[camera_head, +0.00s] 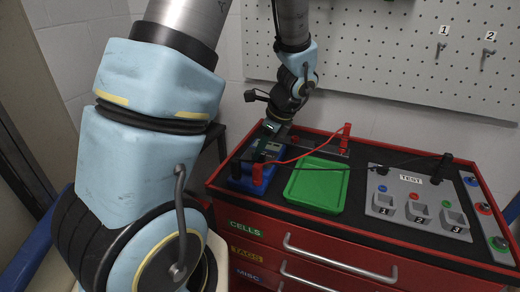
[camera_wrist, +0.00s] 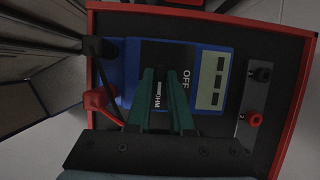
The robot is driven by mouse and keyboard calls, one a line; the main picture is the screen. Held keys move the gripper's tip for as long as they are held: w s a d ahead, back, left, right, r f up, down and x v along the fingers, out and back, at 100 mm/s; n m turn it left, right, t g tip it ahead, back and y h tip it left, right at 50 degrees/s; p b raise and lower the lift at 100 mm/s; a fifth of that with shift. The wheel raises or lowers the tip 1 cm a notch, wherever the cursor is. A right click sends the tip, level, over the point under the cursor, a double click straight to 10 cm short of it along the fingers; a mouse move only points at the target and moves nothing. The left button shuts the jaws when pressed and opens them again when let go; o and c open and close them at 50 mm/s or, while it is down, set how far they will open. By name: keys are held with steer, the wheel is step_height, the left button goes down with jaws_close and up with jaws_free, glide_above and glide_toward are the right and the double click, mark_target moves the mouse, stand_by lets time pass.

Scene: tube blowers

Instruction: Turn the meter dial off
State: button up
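The meter is a blue box with a grey display (camera_wrist: 213,80) and a white OFF label beside it; it lies on the cart top. In the head view the meter (camera_head: 241,184) is partly covered by my gripper (camera_head: 262,153). In the wrist view my gripper (camera_wrist: 161,72) has two green fingers reaching down over the meter's black face, apart from each other. A dark strip with white lettering that reads like OHM shows between them. The dial itself is mostly hidden by the fingers and dark. I cannot tell whether the fingers touch it.
Red and black plugs with leads stand at the meter's edge. A green tray (camera_head: 316,186) lies right of it. A grey TEST block (camera_head: 418,203) with coloured buttons is farther right. A pegboard (camera_head: 390,50) rises behind the red cart (camera_head: 330,252).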

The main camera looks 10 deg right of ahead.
jaws_close()
steer(key=shift+n, duration=0.3)
steer(key=n+p, duration=0.1)
steer(key=n, duration=0.1)
steer(key=n+g+p, duration=0.1)
steer(key=shift+w+r+n+g+y+p, duration=0.1)
steer(key=shift+w+n+g+y+p, duration=0.05)
steer(key=shift+n+g+y+p, duration=0.2)
steer(key=n+g, duration=0.1)
steer(key=n, duration=0.1)
steer(key=n+p, duration=0.1)
steer(key=n, duration=0.1)
steer(key=shift+w+n+g, duration=0.15)
steer(key=shift+n+g, duration=0.1)
steer(key=shift+g, duration=0.1)
steer(key=n, duration=0.2)
steer(key=n+g+h+p, duration=0.1)
steer(key=n, duration=0.1)
steer(key=shift+w+n+g, duration=0.1)
steer(key=shift+n+g, duration=0.2)
steer(key=shift+a+n+g+h, duration=0.1)
steer(key=shift+n+g+h, duration=0.2)
steer(key=shift+n, duration=0.85)
steer(key=shift+a+n+g+h, duration=0.1)
steer(key=shift+n+g+h, duration=0.2)
steer(key=shift+n, duration=0.85)
